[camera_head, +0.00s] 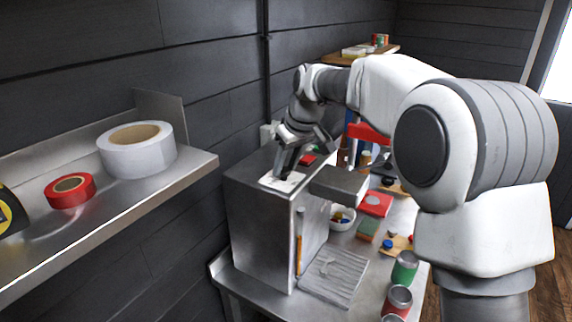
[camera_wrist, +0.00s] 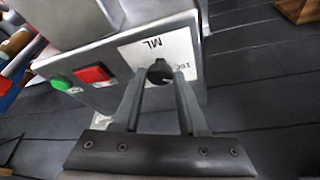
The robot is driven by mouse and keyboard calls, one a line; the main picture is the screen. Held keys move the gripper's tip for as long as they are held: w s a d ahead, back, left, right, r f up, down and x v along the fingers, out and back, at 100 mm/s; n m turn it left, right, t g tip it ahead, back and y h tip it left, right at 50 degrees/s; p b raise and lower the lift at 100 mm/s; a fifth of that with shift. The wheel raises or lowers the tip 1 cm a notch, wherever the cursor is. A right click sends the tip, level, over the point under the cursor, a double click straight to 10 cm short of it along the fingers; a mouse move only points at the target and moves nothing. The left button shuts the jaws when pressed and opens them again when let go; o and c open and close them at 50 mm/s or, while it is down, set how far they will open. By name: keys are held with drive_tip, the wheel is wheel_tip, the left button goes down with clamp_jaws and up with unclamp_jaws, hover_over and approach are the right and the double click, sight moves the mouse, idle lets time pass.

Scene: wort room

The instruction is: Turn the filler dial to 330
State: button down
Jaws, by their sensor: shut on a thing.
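The filler is a grey metal box (camera_head: 262,228) standing on the bench against the dark wall. Its black dial (camera_wrist: 159,72) sits on a white plate (camera_wrist: 180,50) marked ML, with a partly hidden number beside the dial. My gripper (camera_wrist: 160,80) is shut on the dial, one finger on each side. In the head view my gripper (camera_head: 284,172) reaches down onto the top of the filler and hides the dial. The dial's pointer and most of its scale cannot be read.
A red button (camera_wrist: 95,73) and a green button (camera_wrist: 60,82) are beside the plate. The filler's head (camera_head: 340,186) juts out over a ribbed tray (camera_head: 335,275). Cans (camera_head: 404,268) and small items crowd the bench at right. A shelf (camera_head: 110,215) with tape rolls is at left.

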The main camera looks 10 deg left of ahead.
drive_tip(key=shift+m, duration=0.3)
drive_tip(key=m, duration=0.1)
drive_tip(key=m+t+h, duration=0.1)
drive_tip(key=m, duration=0.2)
drive_tip(key=shift+s+a+r+m+h, duration=0.1)
drive_tip(key=shift+s+a+m+h, duration=0.05)
drive_tip(key=shift+a+m+h, duration=0.2)
drive_tip(key=m+h+p, duration=0.1)
drive_tip(key=m, duration=0.2)
drive_tip(key=m+h, duration=0.1)
drive_tip(key=m, duration=0.2)
drive_tip(key=shift+a+m+h+p, duration=0.15)
drive_tip(key=shift+m+h+p, duration=0.1)
drive_tip(key=shift+p, duration=0.1)
drive_tip(key=m+h+p, duration=0.1)
drive_tip(key=m, duration=0.2)
drive_tip(key=m+h+p, duration=0.1)
drive_tip(key=m, duration=0.2)
drive_tip(key=shift+a+g+p, duration=0.2)
drive_tip(key=shift+g+p, duration=0.1)
drive_tip(key=shift+p, duration=0.05)
drive_tip(key=m, duration=0.2)
drive_tip(key=m+g, duration=0.1)
drive_tip(key=m, duration=0.1)
drive_tip(key=m+g+h, duration=0.1)
drive_tip(key=shift+w+m, duration=0.35)
drive_tip(key=shift+m, duration=0.05)
drive_tip(key=shift+c, duration=2.2)
unclamp_jaws()
